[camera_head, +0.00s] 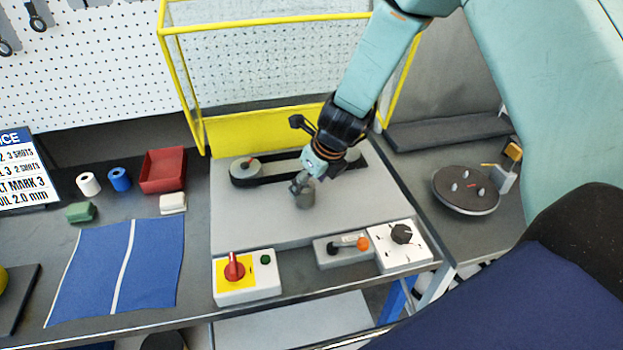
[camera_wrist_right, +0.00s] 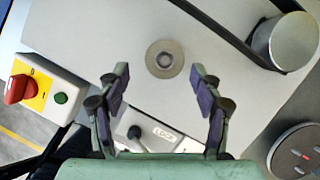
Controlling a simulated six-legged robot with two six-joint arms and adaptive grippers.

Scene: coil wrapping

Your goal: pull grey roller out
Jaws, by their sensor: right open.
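The grey roller (camera_head: 305,198) is a short grey cylinder standing on the light grey machine plate (camera_head: 285,226), in front of the black belt. In the right wrist view the roller (camera_wrist_right: 164,58) shows from above as a round disc with a small centre, between my fingertips and a little beyond them. My right gripper (camera_head: 300,184) is just above and beside the roller in the head view. In the wrist view the right gripper (camera_wrist_right: 160,74) is open, with clear gaps on both sides of the roller. My left gripper is not in view.
A black belt runs around a left pulley (camera_head: 246,168) and a larger pulley (camera_wrist_right: 287,42). A red-knob switch box (camera_head: 246,276), a lever box (camera_head: 341,249) and a dial box (camera_head: 402,244) line the front edge. A yellow guard frame (camera_head: 182,85) stands behind. A round turntable (camera_head: 466,190) is at right.

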